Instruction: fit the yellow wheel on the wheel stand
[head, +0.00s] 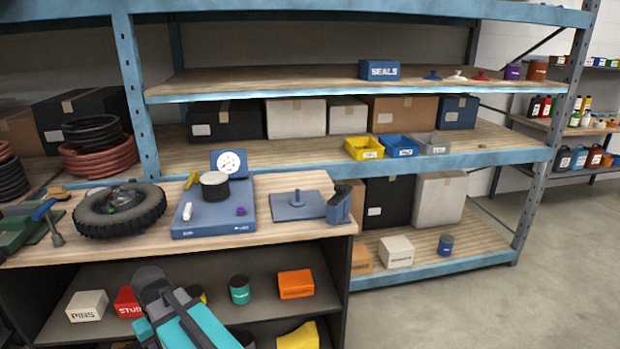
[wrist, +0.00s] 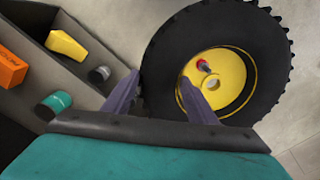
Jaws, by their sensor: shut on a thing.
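The yellow wheel (wrist: 234,76), a yellow hub with a red-tipped part inside a black treaded tyre, fills the right of the wrist view. My gripper (wrist: 160,80) is shut on the near left part of the tyre, one finger outside it and one over the hub side. The wheel does not show in the head view. A flat blue-grey plate with a short upright peg (head: 297,199), which looks like the wheel stand, is on the right of the workbench top. The peg is bare.
A blue scale (head: 213,213) with a dark round stack on it stands left of the stand. A blue angled block (head: 338,205) is close on its right. A black tyre (head: 120,210) lies further left. The bench's lower shelf (head: 255,312) holds boxes and cans.

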